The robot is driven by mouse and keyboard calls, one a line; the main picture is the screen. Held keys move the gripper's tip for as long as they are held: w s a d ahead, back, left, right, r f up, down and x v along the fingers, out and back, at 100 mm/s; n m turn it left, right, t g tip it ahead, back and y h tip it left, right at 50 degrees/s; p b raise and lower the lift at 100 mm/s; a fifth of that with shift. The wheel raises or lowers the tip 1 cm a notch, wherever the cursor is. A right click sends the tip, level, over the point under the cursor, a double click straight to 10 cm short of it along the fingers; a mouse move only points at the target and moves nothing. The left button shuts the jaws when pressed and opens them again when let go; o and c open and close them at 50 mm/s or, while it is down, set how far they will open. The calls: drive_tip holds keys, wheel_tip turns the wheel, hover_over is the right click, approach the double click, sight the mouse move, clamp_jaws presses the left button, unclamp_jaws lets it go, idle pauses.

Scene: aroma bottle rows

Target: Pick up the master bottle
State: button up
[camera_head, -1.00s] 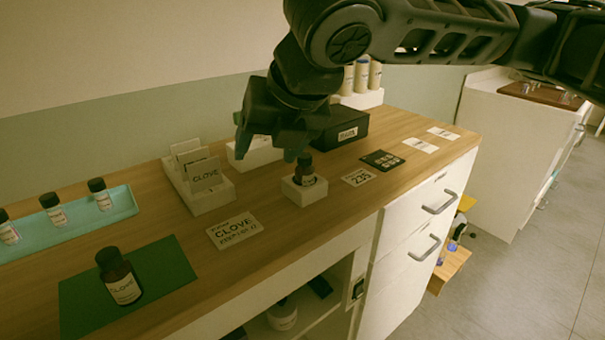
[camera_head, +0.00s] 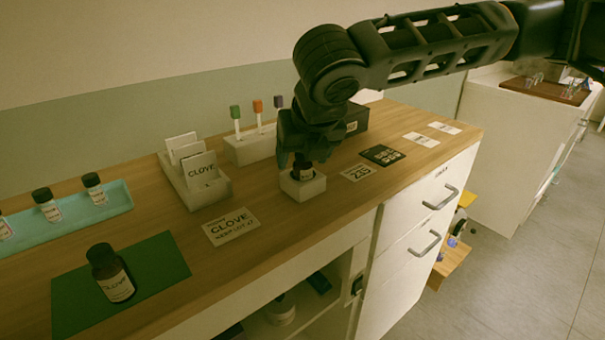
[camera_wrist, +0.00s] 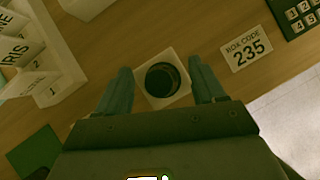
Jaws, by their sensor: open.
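A dark bottle with a pale label (camera_head: 304,172) stands upright in a white square block (camera_head: 302,188) on the wooden counter. In the wrist view its round black cap (camera_wrist: 162,79) shows from above, in the block (camera_wrist: 147,99). My gripper (camera_head: 304,160) points down over this bottle, its open fingers on either side of it. In the wrist view my gripper (camera_wrist: 161,72) has a gap between each finger and the cap. Another dark bottle labelled CLOVE (camera_head: 110,274) stands on a green mat (camera_head: 160,261). No label here reads "master".
A CLOVE card (camera_head: 231,226) lies in front of a white card holder (camera_head: 209,194). A rack with coloured sticks (camera_head: 250,149) and a black box (camera_head: 356,117) stand behind the block. A 235 card (camera_head: 356,173) and keypad (camera_head: 382,155) lie right. A teal tray (camera_head: 75,219) holds small bottles.

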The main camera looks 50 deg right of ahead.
drive_tip(key=shift+f, duration=0.1)
drive_tip(key=shift+c, duration=0.2)
drive_tip(key=c, duration=1.1)
drive_tip(key=shift+r, duration=0.7)
wheel_tip(320, 180, up, 3)
drive_tip(key=shift+f, duration=0.2)
drive_tip(key=s+d+r, duration=0.4)
drive_tip(key=s+r, duration=0.3)
drive_tip(key=s, duration=0.3)
drive_tip(key=shift+s+d+p, duration=0.3)
drive_tip(key=shift+d+p, duration=0.05)
drive_tip(key=shift+p, duration=0.1)
